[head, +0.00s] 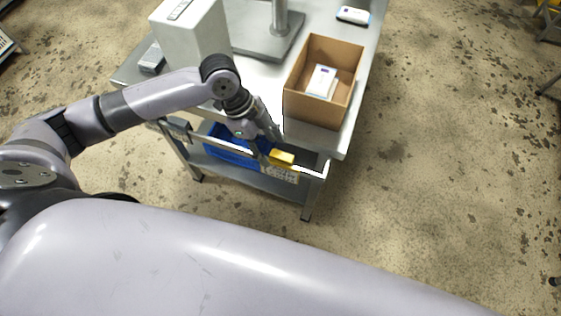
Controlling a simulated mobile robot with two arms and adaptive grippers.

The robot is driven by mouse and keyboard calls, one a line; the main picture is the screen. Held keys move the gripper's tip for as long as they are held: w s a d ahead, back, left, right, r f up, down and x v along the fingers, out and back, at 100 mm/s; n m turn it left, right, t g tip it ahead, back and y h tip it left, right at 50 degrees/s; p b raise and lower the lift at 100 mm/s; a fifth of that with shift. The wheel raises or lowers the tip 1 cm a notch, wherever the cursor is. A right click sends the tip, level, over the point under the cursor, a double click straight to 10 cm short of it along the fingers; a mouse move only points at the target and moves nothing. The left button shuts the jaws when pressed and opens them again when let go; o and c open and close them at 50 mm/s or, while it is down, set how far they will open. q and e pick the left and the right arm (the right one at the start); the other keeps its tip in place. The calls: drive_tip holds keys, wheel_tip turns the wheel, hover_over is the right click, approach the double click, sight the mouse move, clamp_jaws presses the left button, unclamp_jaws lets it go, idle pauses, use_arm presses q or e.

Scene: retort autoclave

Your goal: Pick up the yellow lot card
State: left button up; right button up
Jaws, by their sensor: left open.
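The yellow lot card (282,157) shows as a small yellow block at the front edge of the metal cart (338,143), near its right front corner. A pale label with markings (281,175) shows just below it. My left gripper (271,149) is open, pointing down at the front of the cart, with its fingertips right beside the yellow card. I cannot tell whether they touch it or stand around it. The gripper hides part of the area to the card's left. My right gripper is not in view.
An open cardboard box (317,111) with a white pack (322,82) inside stands on the cart's right. A white box-shaped unit (192,37) and a grey stand (268,43) are behind. A blue bin (226,146) sits on the lower shelf. Floor to the right is clear.

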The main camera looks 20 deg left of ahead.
sight(277, 155)
use_arm(q)
drive_tip(key=shift+x, duration=0.75)
drive_tip(key=x, duration=0.2)
drive_tip(key=p+x, duration=0.1)
drive_tip(key=x, duration=0.2)
drive_tip(key=shift+w+d+r+p, duration=0.1)
drive_tip(key=shift+d+r+p, duration=0.05)
drive_tip(key=shift+d+p, duration=0.2)
drive_tip(key=shift+f, duration=0.25)
drive_tip(key=shift+c, duration=0.4)
clamp_jaws()
drive_tip(key=shift+r, duration=0.1)
